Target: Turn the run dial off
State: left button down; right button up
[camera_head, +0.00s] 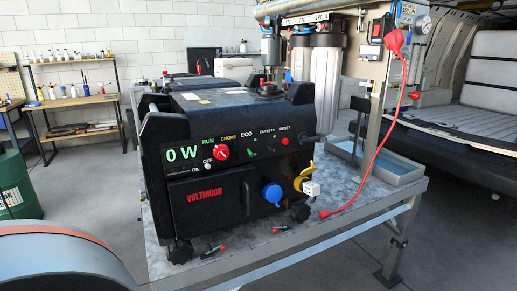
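The run dial (221,153) is a small red knob on the front panel of a black generator (225,190) marked VOLTMOOR. The labels RUN, CHOKE and OFF stand around the dial. The dial is too small to tell for sure which label its pale mark faces. The green display (182,154) left of the dial reads 0 W. Neither of my grippers is in view, and nothing touches or covers the dial.
The generator stands on a grey metal table (330,217). Its front has a blue round cap (271,193) and a yellow outlet cover (304,176) with a white plug. A red cable (382,135) hangs at the right. A blue-grey rounded object (60,268) fills the lower left.

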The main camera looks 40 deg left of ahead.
aim_at(221, 151)
jog(key=u, duration=1.55)
